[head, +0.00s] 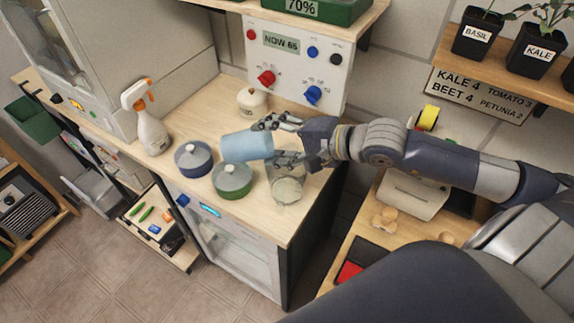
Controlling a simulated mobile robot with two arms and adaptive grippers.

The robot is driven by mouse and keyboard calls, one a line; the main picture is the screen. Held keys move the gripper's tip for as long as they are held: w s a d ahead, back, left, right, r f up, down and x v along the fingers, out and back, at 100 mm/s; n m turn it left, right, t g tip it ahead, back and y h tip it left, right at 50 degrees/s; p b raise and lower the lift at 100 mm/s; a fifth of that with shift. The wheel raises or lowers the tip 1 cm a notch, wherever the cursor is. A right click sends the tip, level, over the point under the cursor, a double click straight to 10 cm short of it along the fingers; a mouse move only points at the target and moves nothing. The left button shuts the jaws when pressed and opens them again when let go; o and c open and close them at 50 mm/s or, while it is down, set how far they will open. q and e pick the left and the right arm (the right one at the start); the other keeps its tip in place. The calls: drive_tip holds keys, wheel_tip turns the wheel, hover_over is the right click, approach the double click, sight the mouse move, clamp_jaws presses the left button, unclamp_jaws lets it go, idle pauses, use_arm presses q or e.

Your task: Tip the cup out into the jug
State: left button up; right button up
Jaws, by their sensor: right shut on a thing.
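The light blue cup (244,147) is held on its side above the wooden worktop. My right gripper (270,143) is shut on it from the right, one finger above and one below in the picture. I cannot see into the cup or tell what it holds. The clear glass jug (288,191) stands upright near the worktop's front right, below my gripper in the picture. Part of its rim is hidden by the gripper's lower finger. My left gripper is not in view.
A blue lidded pot (193,160) and a green lidded pot (232,181) stand left of the jug. A spray bottle (148,120) stands further left, and a cream lidded jar (252,101) behind. A panel with knobs (297,66) rises at the back.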

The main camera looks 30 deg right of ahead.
drive_tip(key=b, duration=0.2)
drive_tip(key=s+d+f+t+y+b, duration=0.1)
drive_tip(key=b, duration=0.1)
drive_tip(key=shift+d+f+m, duration=0.1)
drive_tip(key=shift+d+m, duration=0.15)
drive_tip(key=shift+m, duration=0.05)
drive_tip(key=shift+w+a+t, duration=0.1)
drive_tip(key=shift+a+t, duration=0.15)
drive_tip(key=shift+t, duration=0.05)
drive_tip(key=shift+r+t+y, duration=0.3)
drive_tip(key=shift+r+y, duration=0.15)
drive_tip(key=shift+y, duration=0.15)
idle(0.3)
drive_tip(key=shift+f+m+t+y+b, duration=0.1)
drive_tip(key=shift+m+t+y+b, duration=0.25)
drive_tip(key=shift+b, duration=0.4)
